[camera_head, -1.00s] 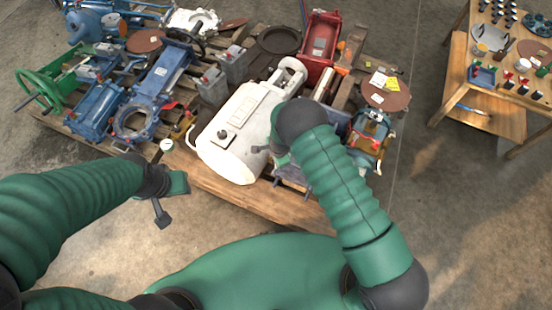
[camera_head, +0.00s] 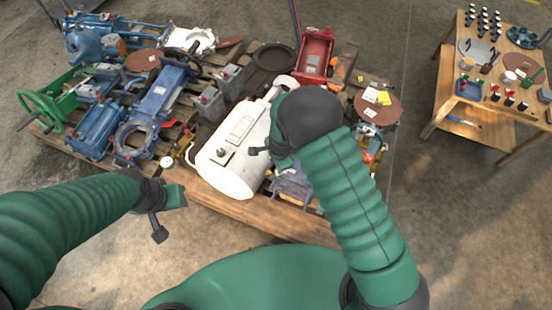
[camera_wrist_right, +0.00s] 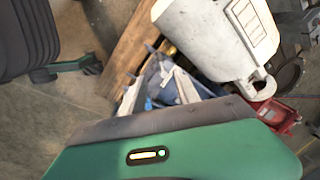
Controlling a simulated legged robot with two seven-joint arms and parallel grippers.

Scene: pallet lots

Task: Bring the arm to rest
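My left gripper (camera_head: 168,215) hangs over bare floor in front of the pallet's near edge, at the left of the head view. Nothing shows in it, and its finger opening is not clear. My right arm bends over the pallet's near right part. Its gripper (camera_head: 262,152) is mostly hidden behind the wrist in the head view; one dark finger tip shows beside the white tank (camera_head: 228,160). In the right wrist view, the white tank (camera_wrist_right: 215,35) and a blue-grey part (camera_wrist_right: 160,80) lie beyond my green and dark hand housing. No held thing is evident.
The wooden pallet (camera_head: 270,221) carries blue valves (camera_head: 160,92), a green handwheel (camera_head: 42,110), a red part (camera_head: 315,55) and rusty discs (camera_head: 377,106). A wooden table (camera_head: 447,88) with small items stands at right. Floor between them is clear.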

